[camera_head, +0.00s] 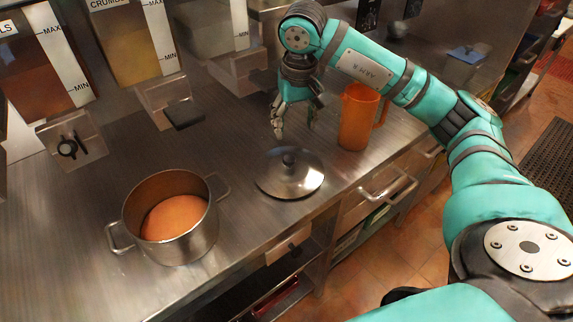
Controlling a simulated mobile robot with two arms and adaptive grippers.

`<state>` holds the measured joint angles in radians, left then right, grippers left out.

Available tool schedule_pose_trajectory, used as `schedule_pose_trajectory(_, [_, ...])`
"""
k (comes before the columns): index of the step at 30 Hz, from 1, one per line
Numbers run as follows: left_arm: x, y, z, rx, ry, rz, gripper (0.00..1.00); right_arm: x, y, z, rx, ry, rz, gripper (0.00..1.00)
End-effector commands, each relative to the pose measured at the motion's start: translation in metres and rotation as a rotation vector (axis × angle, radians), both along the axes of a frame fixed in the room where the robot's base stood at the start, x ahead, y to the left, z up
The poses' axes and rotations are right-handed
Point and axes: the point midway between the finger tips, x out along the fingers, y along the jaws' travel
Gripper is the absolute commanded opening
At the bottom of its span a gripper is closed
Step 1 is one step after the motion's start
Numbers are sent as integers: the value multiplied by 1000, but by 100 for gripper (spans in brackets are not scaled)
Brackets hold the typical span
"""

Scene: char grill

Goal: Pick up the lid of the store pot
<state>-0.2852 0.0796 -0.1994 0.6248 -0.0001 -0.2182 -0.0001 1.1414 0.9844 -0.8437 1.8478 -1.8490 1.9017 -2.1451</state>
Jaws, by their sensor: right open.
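The lid (290,174) is a round metal disc with a dark knob on top, lying flat on the steel counter. The pot (172,221) stands open to its left, a metal pot with two side handles and an orange-brown content inside. My right gripper (294,124) is open and empty, pointing down above the counter, behind the lid and apart from it. My left gripper is not in view.
An orange pitcher (356,118) stands just right of my right gripper, close to the arm. Dispensers with clear containers (132,42) line the back. The counter (240,235) is bare between pot and lid. Drawers (385,186) sit below its front edge.

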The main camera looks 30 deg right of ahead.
Motion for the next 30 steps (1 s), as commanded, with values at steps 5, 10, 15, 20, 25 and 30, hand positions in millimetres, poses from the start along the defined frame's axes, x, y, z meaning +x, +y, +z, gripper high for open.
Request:
schedule_pose_trajectory(5, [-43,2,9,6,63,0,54,5,-2,-39,1,6,-1,58])
schedule_pose_trajectory(10, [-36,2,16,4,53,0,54,10,-2,-69,3,3,-1,58])
schedule_pose_trajectory(15, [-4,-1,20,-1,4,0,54,13,-3,-83,3,0,-2,58])
schedule_pose_trajectory(20, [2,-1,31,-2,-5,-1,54,16,-2,-95,4,4,-1,58])
schedule_pose_trajectory(25, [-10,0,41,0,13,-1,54,21,-2,-122,4,4,-1,58])
schedule_pose_trajectory(30, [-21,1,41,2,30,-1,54,23,-3,-134,3,1,0,58])
